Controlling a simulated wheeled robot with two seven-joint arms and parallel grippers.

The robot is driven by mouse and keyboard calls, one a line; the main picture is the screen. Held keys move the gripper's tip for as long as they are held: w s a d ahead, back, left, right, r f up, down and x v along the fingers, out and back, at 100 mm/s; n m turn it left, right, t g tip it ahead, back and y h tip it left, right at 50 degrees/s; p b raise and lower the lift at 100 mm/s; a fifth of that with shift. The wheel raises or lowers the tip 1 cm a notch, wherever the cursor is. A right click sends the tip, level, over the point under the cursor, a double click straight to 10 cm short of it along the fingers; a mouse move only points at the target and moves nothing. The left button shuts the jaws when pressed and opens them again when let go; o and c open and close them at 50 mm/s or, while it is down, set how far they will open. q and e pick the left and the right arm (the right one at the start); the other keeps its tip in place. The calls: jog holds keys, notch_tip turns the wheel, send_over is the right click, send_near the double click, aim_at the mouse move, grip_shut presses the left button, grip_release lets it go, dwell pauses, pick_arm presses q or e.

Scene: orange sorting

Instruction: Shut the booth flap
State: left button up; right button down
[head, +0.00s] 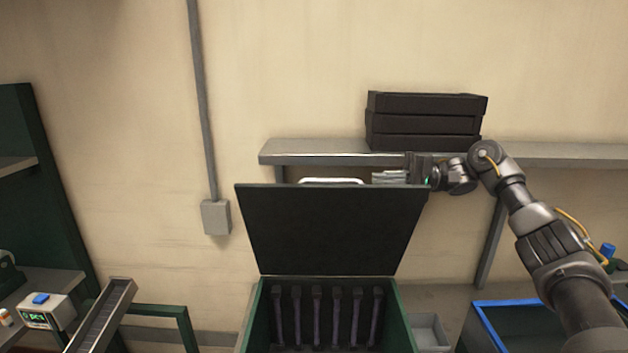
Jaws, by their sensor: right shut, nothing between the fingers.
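The booth is a green box (400,318) with several dark strips hanging inside, at the bottom centre of the head view. Its dark flap (330,228) stands raised and open, hinged along the box's upper back edge. A white handle (332,181) shows just above the flap's top edge. My right gripper (388,177) is shut and empty. It is at the flap's top right corner, pointing left towards the handle, and its lower part is hidden by the flap. I cannot tell whether it touches the flap. My left gripper is not in view.
A grey shelf (310,150) runs along the wall behind the flap, with stacked black trays (424,122) on it. A blue-rimmed bin (490,318) stands at lower right, beside a small grey bin (430,333). A sloped chute (100,318) and a small display device (45,312) are at lower left.

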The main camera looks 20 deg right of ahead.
jog(key=p+x, duration=0.5)
jog(key=x, duration=0.5)
jog(key=shift+s+a+r+m+g, duration=0.15)
jog(key=shift+s+a+m+g, duration=0.05)
jog(key=shift+a+m+g, duration=0.15)
